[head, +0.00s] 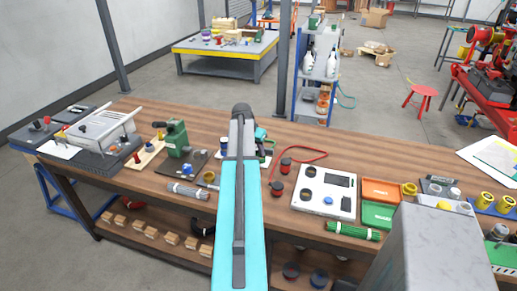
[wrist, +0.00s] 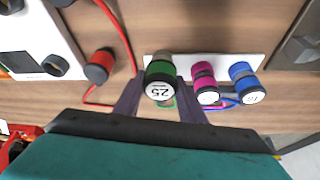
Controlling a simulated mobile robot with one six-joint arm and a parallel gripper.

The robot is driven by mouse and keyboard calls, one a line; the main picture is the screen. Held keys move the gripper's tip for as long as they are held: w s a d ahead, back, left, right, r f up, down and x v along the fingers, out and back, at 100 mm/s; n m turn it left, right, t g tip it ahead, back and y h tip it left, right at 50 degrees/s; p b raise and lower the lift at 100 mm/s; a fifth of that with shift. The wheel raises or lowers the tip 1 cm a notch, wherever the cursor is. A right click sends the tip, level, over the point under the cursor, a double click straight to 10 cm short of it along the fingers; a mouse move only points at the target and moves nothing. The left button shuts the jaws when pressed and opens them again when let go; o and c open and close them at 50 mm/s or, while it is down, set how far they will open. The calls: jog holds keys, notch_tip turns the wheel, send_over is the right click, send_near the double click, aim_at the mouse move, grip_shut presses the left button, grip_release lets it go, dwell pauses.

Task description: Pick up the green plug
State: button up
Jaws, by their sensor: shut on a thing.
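The green plug (wrist: 160,72) is a short cylinder with a dark green band and a white end marked 25. It shows in the wrist view between the two dark fingers of my gripper (wrist: 160,97), which is shut on it. It stands at one end of a white plate (wrist: 222,62), beside a magenta plug (wrist: 205,82) and a blue plug (wrist: 244,82). I cannot tell whether it is seated or raised off the plate. In the head view my arm hides the plug and most of the gripper; the blue plug (head: 224,143) shows just left of the arm.
A green machine part (head: 177,138) stands to the left.

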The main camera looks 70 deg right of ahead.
jog(key=a+b, duration=0.2)
jog(key=a, duration=0.7)
jog(key=shift+r, duration=0.4)
jog(key=shift+a, duration=0.1)
jog(key=w+a+r+n+t+y, duration=0.1)
jog(key=w+a+r+n+t, duration=0.3)
jog(key=w+a, duration=1)
jog(key=w+a+r+n, duration=0.3)
jog(key=w+a+n, duration=0.3)
jog(key=w+a, duration=0.9)
jog(key=w+a+r+n+y, duration=0.1)
jog(key=w+a+r+n, duration=0.1)
jog(key=a, duration=0.9)
jog(key=w+a+r+n+y, duration=0.1)
jog(key=w+a+n, duration=0.3)
jog(key=a, duration=0.8)
jog(key=w+a+r+n+t+y, duration=0.1)
jog(key=w+a+r+n, duration=0.2)
jog(key=a, duration=0.8)
jog(key=shift+w+a+n, duration=0.3)
jog(key=shift+w+a, duration=0.05)
jog(key=shift+w, duration=0.55)
jog(key=shift+s, duration=0.1)
